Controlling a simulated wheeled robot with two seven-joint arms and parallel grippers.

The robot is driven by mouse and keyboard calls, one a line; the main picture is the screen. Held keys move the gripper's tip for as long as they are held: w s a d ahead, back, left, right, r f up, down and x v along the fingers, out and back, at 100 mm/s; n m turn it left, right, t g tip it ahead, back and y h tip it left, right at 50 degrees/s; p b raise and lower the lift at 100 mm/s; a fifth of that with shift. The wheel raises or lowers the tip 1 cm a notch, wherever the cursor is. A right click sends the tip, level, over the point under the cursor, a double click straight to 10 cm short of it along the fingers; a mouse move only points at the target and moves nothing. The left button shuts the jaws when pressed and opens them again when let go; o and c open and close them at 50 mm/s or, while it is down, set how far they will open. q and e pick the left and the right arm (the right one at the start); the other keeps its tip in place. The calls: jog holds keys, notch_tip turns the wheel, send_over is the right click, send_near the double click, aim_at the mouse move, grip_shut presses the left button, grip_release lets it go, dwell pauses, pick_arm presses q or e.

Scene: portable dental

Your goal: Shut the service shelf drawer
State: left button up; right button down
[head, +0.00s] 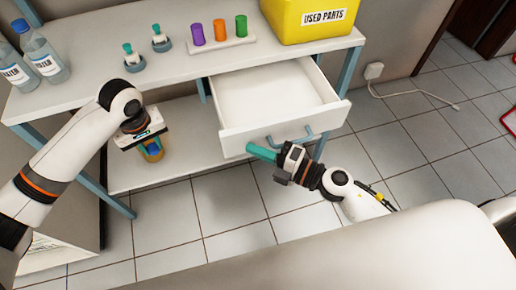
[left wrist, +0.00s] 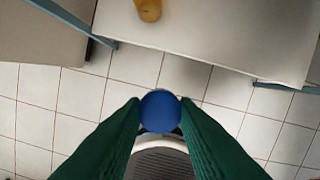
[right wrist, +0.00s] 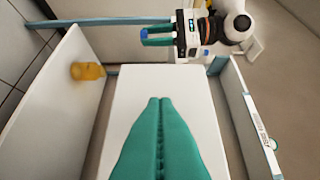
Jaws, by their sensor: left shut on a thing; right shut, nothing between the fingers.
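The service shelf drawer (head: 275,97) is white, empty and pulled out from under the shelf top. Its white front carries a blue-grey handle (head: 290,138). My right gripper (head: 252,150) is shut and empty, at the lower left part of the drawer front; I cannot tell if it touches. Its closed green fingers also show in the right wrist view (right wrist: 158,102). My left gripper (left wrist: 160,108) is shut on a round blue thing (left wrist: 160,112). In the head view it hangs left of the drawer, over the lower shelf, with its fingers largely hidden.
A yellow used-parts bin (head: 305,18), colored cylinders on a white holder (head: 222,47), two small green-topped items and water bottles (head: 42,52) stand on the shelf top (head: 100,60). A yellow-orange thing (left wrist: 148,9) sits on the lower shelf. A pale rounded surface (head: 400,245) fills the front.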

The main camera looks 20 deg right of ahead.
aim_at(237, 101)
jog(key=shift+w, duration=0.1)
